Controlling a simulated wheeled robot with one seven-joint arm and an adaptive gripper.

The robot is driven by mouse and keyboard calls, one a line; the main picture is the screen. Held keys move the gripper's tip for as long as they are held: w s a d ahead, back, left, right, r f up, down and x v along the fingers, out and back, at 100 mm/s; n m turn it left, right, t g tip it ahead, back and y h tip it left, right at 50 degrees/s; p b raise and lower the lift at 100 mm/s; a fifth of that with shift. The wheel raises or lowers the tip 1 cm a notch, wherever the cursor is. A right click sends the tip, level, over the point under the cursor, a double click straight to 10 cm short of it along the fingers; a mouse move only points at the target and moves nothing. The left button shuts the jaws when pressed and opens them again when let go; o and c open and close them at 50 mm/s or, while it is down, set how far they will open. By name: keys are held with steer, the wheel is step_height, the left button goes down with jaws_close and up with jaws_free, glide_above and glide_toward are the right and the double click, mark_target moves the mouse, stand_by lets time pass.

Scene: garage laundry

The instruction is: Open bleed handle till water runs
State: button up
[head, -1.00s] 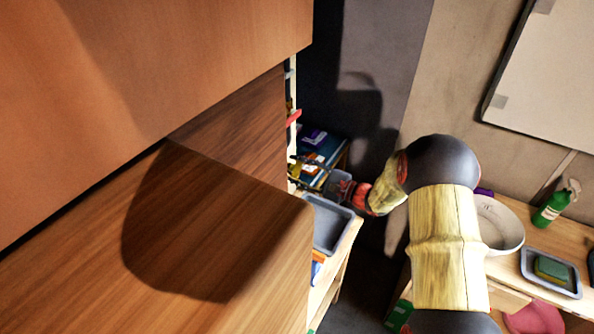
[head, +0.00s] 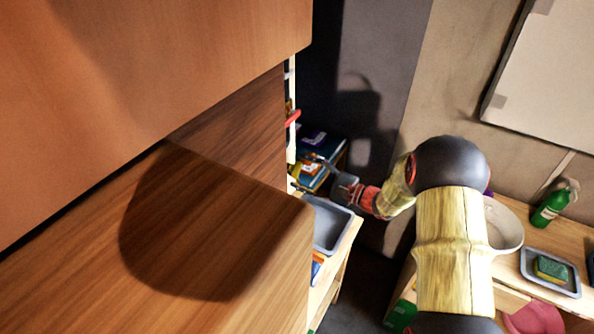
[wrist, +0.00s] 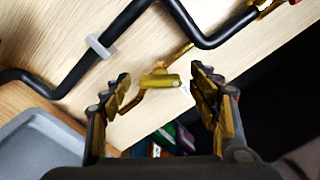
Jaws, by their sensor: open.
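In the wrist view, a brass fitting with a short stubby bar (wrist: 160,81) stands out from a pale wood panel, joined to a thin bent brass stem. It looks like the bleed handle. My gripper (wrist: 158,98) is open, with one finger on each side of the bar in the picture; neither visibly grips it. A small pale speck shows at the bar's right end; I cannot tell if it is water. In the head view my gripper (head: 322,173) is small, beside the cabinet edge, and the fitting is hard to make out.
A black pipe (wrist: 128,22) with a light clip bends across the panel. A grey tray (head: 331,225) lies below my gripper. A red lever (head: 293,118) shows above it at the cabinet edge. The brown cabinet (head: 200,220) blocks the left side.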

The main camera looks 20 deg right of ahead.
steer(key=v, duration=0.9)
steer(key=shift+s+d, duration=0.15)
steer(key=shift+s, duration=0.05)
steer(key=shift+c, duration=0.3)
